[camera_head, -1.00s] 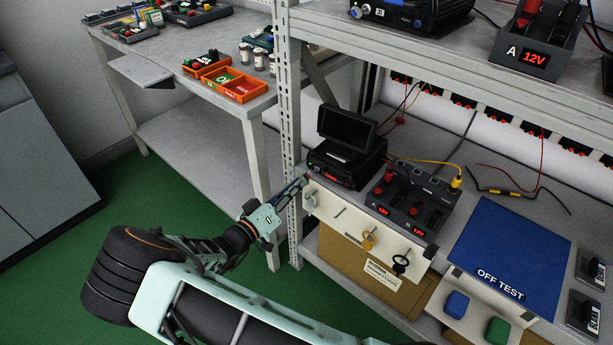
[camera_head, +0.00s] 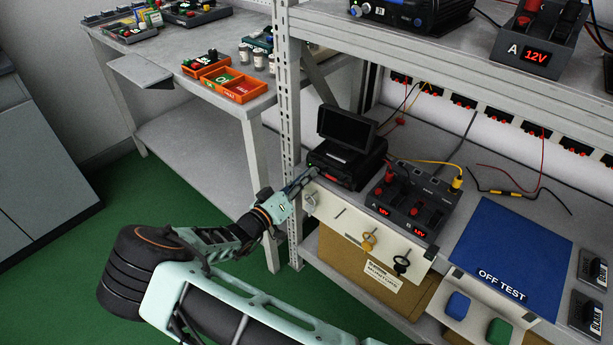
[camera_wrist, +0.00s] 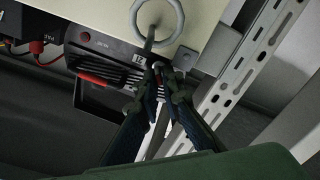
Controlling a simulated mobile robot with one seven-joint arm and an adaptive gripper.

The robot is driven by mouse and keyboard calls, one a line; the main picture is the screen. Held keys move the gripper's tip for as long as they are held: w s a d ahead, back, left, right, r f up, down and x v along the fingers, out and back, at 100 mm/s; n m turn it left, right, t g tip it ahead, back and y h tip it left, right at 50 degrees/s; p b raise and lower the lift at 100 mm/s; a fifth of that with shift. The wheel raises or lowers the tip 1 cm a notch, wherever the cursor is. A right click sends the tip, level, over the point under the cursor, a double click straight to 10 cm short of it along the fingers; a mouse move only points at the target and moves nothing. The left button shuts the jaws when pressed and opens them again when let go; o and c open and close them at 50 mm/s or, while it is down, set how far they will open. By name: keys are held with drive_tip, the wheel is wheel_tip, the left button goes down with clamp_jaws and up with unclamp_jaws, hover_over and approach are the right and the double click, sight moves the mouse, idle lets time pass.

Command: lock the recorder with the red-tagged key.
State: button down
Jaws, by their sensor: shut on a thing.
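The recorder (camera_head: 345,160) is a black box with a raised screen, on the lower shelf beside the rack's left post. Its dark front, with a red strip, also shows in the wrist view (camera_wrist: 112,62). My gripper (camera_head: 313,173) is at the recorder's left front corner. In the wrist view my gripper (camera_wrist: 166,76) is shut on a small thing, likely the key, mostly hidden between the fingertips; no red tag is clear. The fingertips overlap the recorder's front; I cannot tell whether anything touches or is inserted. A grey ring (camera_wrist: 158,18) shows beyond the fingertips.
A white panel (camera_head: 333,222) on the shelf edge carries a brass key (camera_head: 368,240) and a black key (camera_head: 401,264). The perforated rack post (camera_head: 290,120) is close to my gripper. A battery charger (camera_head: 411,200) stands right of the recorder. The blue mat (camera_head: 510,245) is bare.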

drive_tip(key=shift+n, duration=0.7)
drive_tip(key=c, duration=2.5)
unclamp_jaws()
drive_tip(key=shift+o, duration=0.2)
drive_tip(key=v, duration=1.2)
drive_tip(key=shift+a, duration=0.1)
